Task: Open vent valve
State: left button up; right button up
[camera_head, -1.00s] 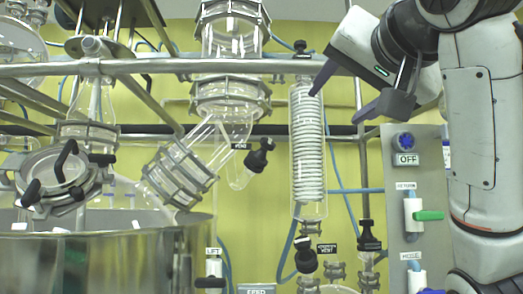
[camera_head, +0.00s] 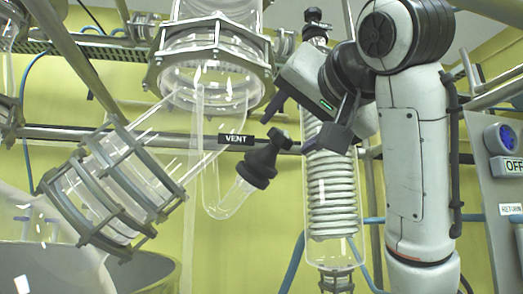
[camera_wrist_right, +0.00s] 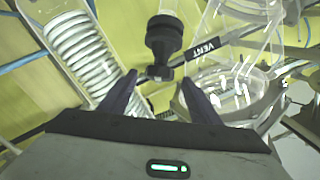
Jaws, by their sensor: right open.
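The vent valve (camera_head: 262,160) is a black knob on a short angled glass tube, beside a black "VENT" label (camera_head: 236,140) in the head view. My right gripper (camera_head: 293,128) is open and empty, up and to the right of the knob, in front of the coil condenser. In the right wrist view the vent valve (camera_wrist_right: 163,45) shows ahead of the two spread dark fingers (camera_wrist_right: 160,95), roughly centred between them and apart from them. The "VENT" label (camera_wrist_right: 203,47) is just right of the knob there. My left gripper is not in view.
A glass coil condenser (camera_head: 332,190) stands behind and below my right gripper. A large clamped glass joint (camera_head: 212,65) hangs above left of the valve, and an angled clamped glass pipe (camera_head: 118,185) is further left. A control panel (camera_head: 500,190) stands at the right.

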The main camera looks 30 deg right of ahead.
jog(key=w+p, duration=0.1)
jog(key=w, duration=0.1)
jog(key=w+d+p, duration=0.1)
jog(key=w, duration=0.2)
jog(key=w+p, duration=0.1)
jog(key=w, duration=0.2)
jog(key=shift+d, duration=0.3)
jog(key=shift+w+d, duration=0.1)
jog(key=shift+w, duration=0.45)
jog(key=c, duration=1.1)
jog(key=shift+o, duration=0.2)
